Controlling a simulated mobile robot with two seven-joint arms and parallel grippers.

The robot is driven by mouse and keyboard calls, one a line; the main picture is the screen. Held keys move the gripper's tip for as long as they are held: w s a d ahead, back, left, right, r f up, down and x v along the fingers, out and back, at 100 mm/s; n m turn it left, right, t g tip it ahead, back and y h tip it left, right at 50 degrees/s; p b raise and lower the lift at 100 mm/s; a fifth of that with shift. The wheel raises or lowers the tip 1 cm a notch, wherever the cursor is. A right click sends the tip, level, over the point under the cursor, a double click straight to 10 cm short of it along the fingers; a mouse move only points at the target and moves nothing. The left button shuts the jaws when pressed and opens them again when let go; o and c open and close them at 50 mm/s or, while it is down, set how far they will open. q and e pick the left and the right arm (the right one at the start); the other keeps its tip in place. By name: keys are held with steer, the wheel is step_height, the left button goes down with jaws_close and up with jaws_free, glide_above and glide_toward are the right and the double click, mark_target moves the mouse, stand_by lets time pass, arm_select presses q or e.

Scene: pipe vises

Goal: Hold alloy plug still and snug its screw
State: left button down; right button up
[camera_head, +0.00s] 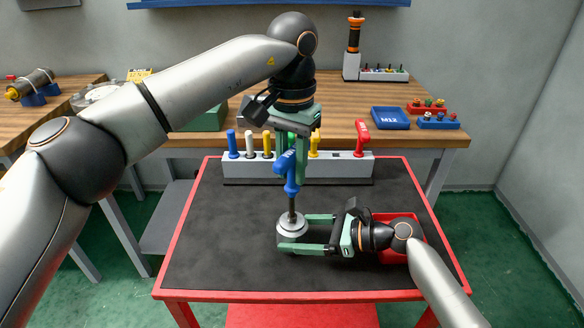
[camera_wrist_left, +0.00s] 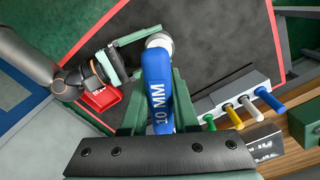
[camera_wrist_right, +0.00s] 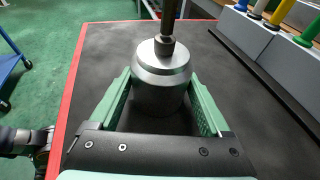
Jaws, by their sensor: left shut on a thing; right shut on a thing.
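The alloy plug (camera_head: 291,228) is a silver stepped cylinder standing on the dark mat; it also shows in the right wrist view (camera_wrist_right: 160,80). My right gripper (camera_head: 298,234) is shut on the plug from the right, one finger on each side. My left gripper (camera_head: 299,178) points down above the plug and is shut on a blue driver (camera_head: 289,172), marked 10 MM in the left wrist view (camera_wrist_left: 157,90). The driver's dark shaft is about upright and its tip meets the plug's top collar. The screw itself is hidden beneath the tip.
A grey rack (camera_head: 240,172) with several coloured driver handles stands at the back of the red-edged table (camera_head: 220,255). A red bin (camera_head: 393,257) lies partly under my right arm. A blue M12 tray (camera_head: 391,118) sits on the wooden bench behind. The mat's left side is clear.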

arm_select(q)
steer(key=n, duration=0.6)
steer(key=shift+r, duration=0.1)
steer(key=shift+f, duration=0.6)
stand_by(1.0)
steer(key=m, duration=0.6)
steer(key=shift+f, duration=0.1)
steer(key=shift+r, duration=0.7)
